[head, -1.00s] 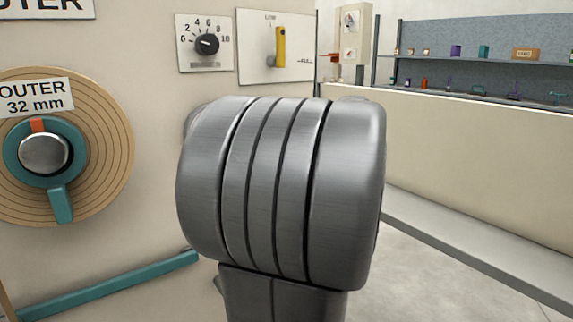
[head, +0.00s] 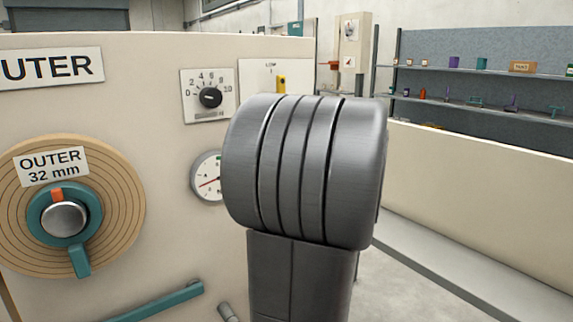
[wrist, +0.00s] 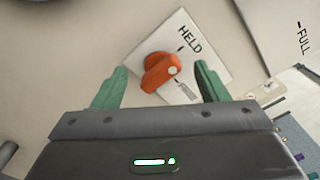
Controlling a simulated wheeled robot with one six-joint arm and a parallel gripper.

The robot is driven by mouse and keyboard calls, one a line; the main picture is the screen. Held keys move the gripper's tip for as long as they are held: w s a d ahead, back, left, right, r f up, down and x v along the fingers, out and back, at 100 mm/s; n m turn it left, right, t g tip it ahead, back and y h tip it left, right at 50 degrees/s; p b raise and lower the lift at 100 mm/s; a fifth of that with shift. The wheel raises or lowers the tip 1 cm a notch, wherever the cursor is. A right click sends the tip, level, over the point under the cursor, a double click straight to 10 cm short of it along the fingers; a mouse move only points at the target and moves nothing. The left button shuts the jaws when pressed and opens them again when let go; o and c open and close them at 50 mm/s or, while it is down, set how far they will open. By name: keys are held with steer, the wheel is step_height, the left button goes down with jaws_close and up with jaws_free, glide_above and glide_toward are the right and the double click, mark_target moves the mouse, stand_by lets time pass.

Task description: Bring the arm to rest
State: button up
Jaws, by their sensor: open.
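My gripper (wrist: 160,88) shows in the wrist view with its two green fingers spread apart and nothing between them. Beyond the fingers is an orange knob (wrist: 160,72) on a white plate (wrist: 205,55) marked HELD. In that picture the knob lies between the fingertips; I cannot tell how far off it is, and no contact shows. In the head view a large grey part of my arm (head: 305,170) stands in front of the beige panel. My gripper is not seen there.
The beige panel (head: 150,110) carries a dial (head: 210,97), a partly hidden gauge (head: 206,180), a yellow lever (head: 281,84) and the wooden OUTER disc (head: 120,210) with a teal handle. A low wall (head: 480,180) and shelves stand to the right. Floor shows beside the panel.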

steer(key=m+p, duration=0.9)
steer(key=p, duration=0.4)
steer(key=shift+w+d+r+p, duration=0.1)
steer(key=shift+p, duration=0.3)
